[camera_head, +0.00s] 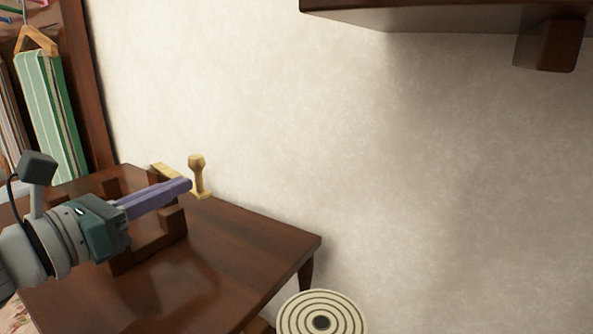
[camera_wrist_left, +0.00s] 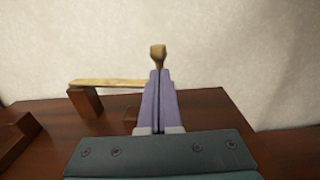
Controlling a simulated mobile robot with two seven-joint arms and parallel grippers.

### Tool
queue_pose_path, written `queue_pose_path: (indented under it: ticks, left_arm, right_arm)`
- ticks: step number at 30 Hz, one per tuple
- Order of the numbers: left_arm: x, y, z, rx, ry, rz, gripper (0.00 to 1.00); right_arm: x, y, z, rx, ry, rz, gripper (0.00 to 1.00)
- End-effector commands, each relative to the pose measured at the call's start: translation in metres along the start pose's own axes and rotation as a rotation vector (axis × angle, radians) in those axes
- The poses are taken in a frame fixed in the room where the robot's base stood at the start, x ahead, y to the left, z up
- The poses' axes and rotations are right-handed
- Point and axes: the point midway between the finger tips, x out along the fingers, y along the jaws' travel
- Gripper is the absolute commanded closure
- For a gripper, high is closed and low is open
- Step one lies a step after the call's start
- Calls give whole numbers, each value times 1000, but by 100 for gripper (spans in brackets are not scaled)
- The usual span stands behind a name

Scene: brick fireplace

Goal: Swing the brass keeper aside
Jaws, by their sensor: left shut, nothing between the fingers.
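The brass keeper (camera_head: 199,178) is a pale brass bar with an upright knob at one end. It lies across the far side of a dark wooden stand (camera_head: 174,222) on the table. In the left wrist view the knob (camera_wrist_left: 158,50) rises just beyond my fingertips and the bar (camera_wrist_left: 108,82) runs off to the left. My left gripper (camera_head: 187,184), with long purple fingers, is shut and empty. It reaches over the stand, its tips close beside the knob's stem. I cannot tell whether they touch. The fingers hide part of the bar. My right gripper is not in view.
The dark wooden table (camera_head: 235,245) stands near a plain plaster wall. A round ringed piece (camera_head: 322,322) is at the bottom, beyond the table's edge. Striped cloths (camera_head: 55,115) hang at the left. A dark wooden shelf (camera_head: 440,15) juts out at upper right.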

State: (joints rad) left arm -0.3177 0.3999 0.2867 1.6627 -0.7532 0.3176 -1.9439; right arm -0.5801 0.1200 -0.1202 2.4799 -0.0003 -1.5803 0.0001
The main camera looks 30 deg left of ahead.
Motion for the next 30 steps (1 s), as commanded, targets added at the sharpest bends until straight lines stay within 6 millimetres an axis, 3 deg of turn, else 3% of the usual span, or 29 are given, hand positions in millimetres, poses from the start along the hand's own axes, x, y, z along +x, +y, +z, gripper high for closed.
queue_pose_path:
  ticks: [5,16,24,30]
  left_arm:
    - [11,0,1,1,-1,0,100]
    - [14,-1,-1,0,-1,-1,100]
    - [46,-11,-1,1,-2,-1,100]
    - [47,-11,0,-1,0,0,100]
  right_arm:
    - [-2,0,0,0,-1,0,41]
    - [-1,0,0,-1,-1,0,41]
    - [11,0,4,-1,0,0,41]
    - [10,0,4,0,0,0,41]
